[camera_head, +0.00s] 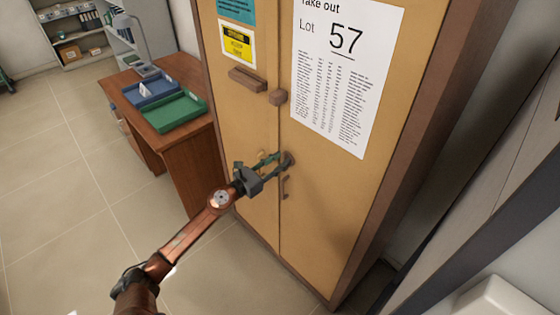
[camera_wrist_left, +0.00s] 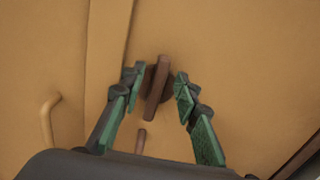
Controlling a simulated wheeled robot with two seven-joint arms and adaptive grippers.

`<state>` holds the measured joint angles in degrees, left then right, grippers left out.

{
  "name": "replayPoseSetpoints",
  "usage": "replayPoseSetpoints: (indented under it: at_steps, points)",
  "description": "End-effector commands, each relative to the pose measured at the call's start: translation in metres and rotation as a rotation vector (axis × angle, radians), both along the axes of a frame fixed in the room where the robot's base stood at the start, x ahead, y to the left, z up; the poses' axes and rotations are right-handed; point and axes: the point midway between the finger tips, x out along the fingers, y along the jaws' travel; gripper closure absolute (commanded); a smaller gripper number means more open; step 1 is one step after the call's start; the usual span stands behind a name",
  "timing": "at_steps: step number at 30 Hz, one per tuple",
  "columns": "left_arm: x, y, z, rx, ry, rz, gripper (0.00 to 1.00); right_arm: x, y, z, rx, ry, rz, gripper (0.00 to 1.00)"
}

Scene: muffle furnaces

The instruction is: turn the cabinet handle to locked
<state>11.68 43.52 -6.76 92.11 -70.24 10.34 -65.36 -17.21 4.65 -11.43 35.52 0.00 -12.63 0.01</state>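The tan two-door cabinet (camera_head: 335,200) stands in front of me with both doors closed. Its brown turn handle (camera_head: 289,160) is on the right door, close to the seam. In the left wrist view the handle (camera_wrist_left: 157,88) is a bar on a round base, close to upright and tilted slightly. My left gripper (camera_head: 272,162) is at the handle. In the left wrist view its green-padded fingers (camera_wrist_left: 159,79) are open, one on each side of the bar, with small gaps visible. In the head view the gripper partly hides the handle. My right gripper is not in view.
A brown pull (camera_head: 284,188) is just below the turn handle. A tan pull (camera_wrist_left: 49,120) is on the left door. Brown blocks (camera_head: 248,80) sit higher up. A wooden desk (camera_head: 188,150) with blue and green trays stands left of the cabinet. The floor at left is clear.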

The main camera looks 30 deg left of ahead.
Motion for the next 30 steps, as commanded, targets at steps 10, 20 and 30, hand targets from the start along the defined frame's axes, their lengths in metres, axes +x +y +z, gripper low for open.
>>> replayPoseSetpoints:
  at_steps: [10,20,30]
  points:
    - [0.0046,-0.0017,-0.0001,-0.002,0.001,0.0,0.71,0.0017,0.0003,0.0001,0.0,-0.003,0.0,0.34]
    - [0.0043,-0.0015,-0.0002,-0.002,0.001,0.0,0.94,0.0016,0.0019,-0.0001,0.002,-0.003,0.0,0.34]
    - [0.0042,-0.0011,-0.0002,-0.003,0.001,0.001,1.0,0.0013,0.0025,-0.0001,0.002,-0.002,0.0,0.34]
